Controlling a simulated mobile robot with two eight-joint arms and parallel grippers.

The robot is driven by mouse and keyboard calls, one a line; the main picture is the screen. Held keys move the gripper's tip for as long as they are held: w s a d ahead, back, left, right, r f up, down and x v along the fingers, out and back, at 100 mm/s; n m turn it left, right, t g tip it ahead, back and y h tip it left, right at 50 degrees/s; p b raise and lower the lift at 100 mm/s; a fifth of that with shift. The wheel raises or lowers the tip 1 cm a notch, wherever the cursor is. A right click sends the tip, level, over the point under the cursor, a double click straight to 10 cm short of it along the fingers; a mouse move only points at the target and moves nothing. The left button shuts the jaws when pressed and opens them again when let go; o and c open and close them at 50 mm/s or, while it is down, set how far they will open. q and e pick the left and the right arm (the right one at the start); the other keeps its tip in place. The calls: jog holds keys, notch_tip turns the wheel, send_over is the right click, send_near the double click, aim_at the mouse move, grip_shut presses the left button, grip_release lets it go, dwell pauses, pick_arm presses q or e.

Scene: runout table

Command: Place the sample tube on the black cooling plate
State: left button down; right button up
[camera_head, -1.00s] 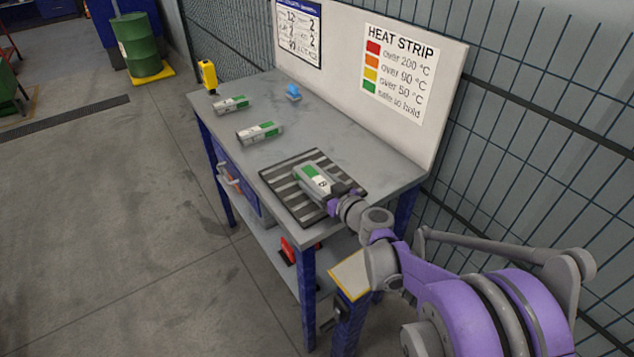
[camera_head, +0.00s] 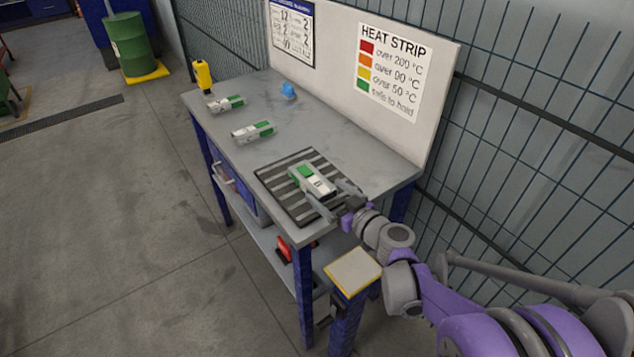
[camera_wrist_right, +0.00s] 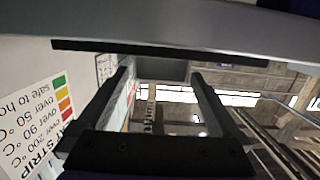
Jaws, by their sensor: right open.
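A grey and white sample tube with green bands (camera_head: 313,181) lies on the black cooling plate (camera_head: 285,205), a dark plate with pale stripes at the near end of the table. My right gripper (camera_head: 327,195) is at the tube's near end. Its two fingers are spread apart, one on each side of that end; I cannot tell whether they touch it. In the right wrist view the open fingers (camera_wrist_right: 162,73) show with no tube between them. My left gripper is not in view.
Two similar tubes, one nearer (camera_head: 253,132) and one farther (camera_head: 226,103), lie on the grey table (camera_head: 220,150). A yellow object (camera_head: 203,76) and a small blue object (camera_head: 288,90) stand farther back. The heat strip board (camera_head: 395,72) rises along the table's rear edge.

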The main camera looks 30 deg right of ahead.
jog(key=s, duration=0.5)
jog(key=shift+d+r, duration=0.2)
jog(key=shift+r, duration=0.2)
jog(key=shift+w, duration=0.1)
jog(key=shift+a+p, duration=0.35)
jog(key=shift+p, duration=0.05)
jog(key=s+a+n+g+y+p, duration=0.1)
jog(key=s+a+g+y+p, duration=0.35)
jog(key=a, duration=0.95)
jog(key=s+a+r+m+g+h+p, duration=0.1)
jog(key=s+g+h+p, duration=0.4)
jog(key=s, duration=0.7)
jog(key=shift+a+r+m+g+p, duration=0.35)
jog(key=shift+r+g+p, duration=0.3)
jog(key=shift+p, duration=0.35)
